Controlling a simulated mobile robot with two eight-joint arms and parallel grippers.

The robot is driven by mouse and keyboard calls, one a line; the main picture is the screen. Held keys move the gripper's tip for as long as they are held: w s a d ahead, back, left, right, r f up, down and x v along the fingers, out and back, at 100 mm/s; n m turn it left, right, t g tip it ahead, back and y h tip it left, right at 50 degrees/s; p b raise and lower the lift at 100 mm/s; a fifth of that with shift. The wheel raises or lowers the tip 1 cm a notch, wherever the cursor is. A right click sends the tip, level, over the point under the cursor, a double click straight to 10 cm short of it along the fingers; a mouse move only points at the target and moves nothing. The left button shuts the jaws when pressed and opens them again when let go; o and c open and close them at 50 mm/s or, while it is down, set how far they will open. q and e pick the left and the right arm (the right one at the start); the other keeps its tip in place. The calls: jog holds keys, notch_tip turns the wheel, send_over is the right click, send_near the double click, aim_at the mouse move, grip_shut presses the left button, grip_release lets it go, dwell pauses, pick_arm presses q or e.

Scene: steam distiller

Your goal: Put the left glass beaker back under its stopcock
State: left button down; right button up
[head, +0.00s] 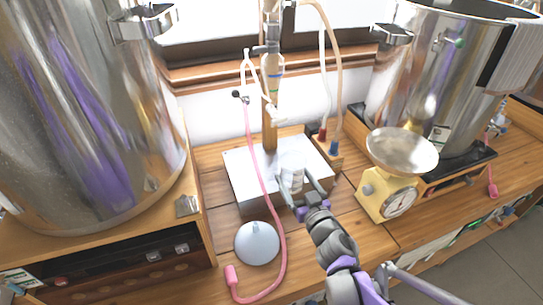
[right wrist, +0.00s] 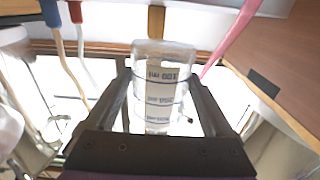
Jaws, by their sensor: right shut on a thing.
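A clear glass beaker (head: 291,176) with blue volume marks is between the fingers of my right gripper (head: 301,183). It also shows in the right wrist view (right wrist: 160,95), with the fingers along both sides and its print upside down. My right gripper is shut on it. The beaker is over the front part of a pale metal box (head: 246,178); I cannot tell whether it touches the top. The glass column (head: 271,75) with a small white stopcock (head: 276,115) stands behind it, higher and slightly left. My left gripper is not in view.
A pink hose (head: 262,180) runs down past the beaker's left to the bench. A grey-white dome (head: 257,243) stands in front of the box. A yellow scale (head: 388,195) with a metal pan is at the right. Large steel vessels stand left (head: 90,120) and right (head: 425,80).

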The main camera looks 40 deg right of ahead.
jog(key=b+x, duration=0.1)
jog(key=x, duration=1.3)
jog(key=shift+w+d+f+b, duration=0.1)
jog(key=shift+w+b, duration=0.25)
jog(key=shift+b, duration=0.05)
jog(key=shift+w+f+b, duration=0.1)
jog(key=shift+f+b, duration=0.25)
jog(key=shift+f, duration=0.5)
jog(key=shift+w+f+b, duration=0.15)
jog(key=shift+f+b, duration=0.15)
jog(key=shift+f, duration=0.55)
jog(key=shift+f, duration=0.2)
jog(key=o, duration=1.3)
jog(key=shift+d, duration=0.1)
jog(key=shift+c, duration=0.2)
